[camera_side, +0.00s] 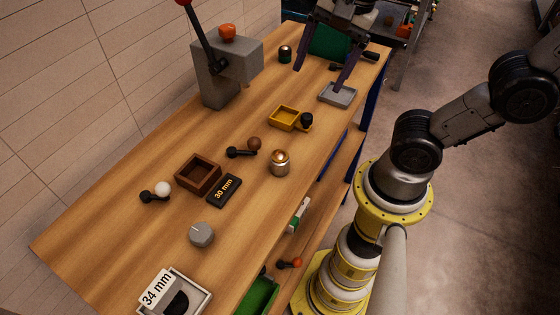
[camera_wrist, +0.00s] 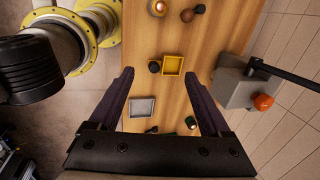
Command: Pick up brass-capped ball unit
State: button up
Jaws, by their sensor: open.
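My gripper (camera_side: 318,80) is open and empty above the far part of the bench, well apart from the unit. In the wrist view the two dark fingers (camera_wrist: 159,74) are spread wide, with bare wood and the yellow tray's area between and beyond them.
A yellow tray (camera_side: 280,124) and black-topped piece (camera_side: 306,121) lie between gripper and unit. A brown-ball piece (camera_side: 254,143) sits close left of the unit. A grey tray (camera_side: 338,96) is near my gripper. A grey press (camera_side: 227,75) with a lever stands at the back left.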

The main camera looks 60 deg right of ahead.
jog(key=w+a+m+g, duration=0.2)
jog(key=w+a+m, duration=0.1)
jog(key=a+m, duration=0.15)
jog(key=n+g, duration=0.1)
jog(key=n, duration=0.1)
send_over(280, 155)
jog(key=shift+m, duration=0.25)
jog(key=f, duration=1)
jog(key=shift+w+f, duration=0.15)
jog(key=shift+w, duration=0.2)
jog(key=shift+s+f, duration=0.2)
jog(key=shift+f, duration=1.15)
jog(key=shift+s+f, duration=0.15)
jog(key=shift+f, duration=1.2)
grip_shut()
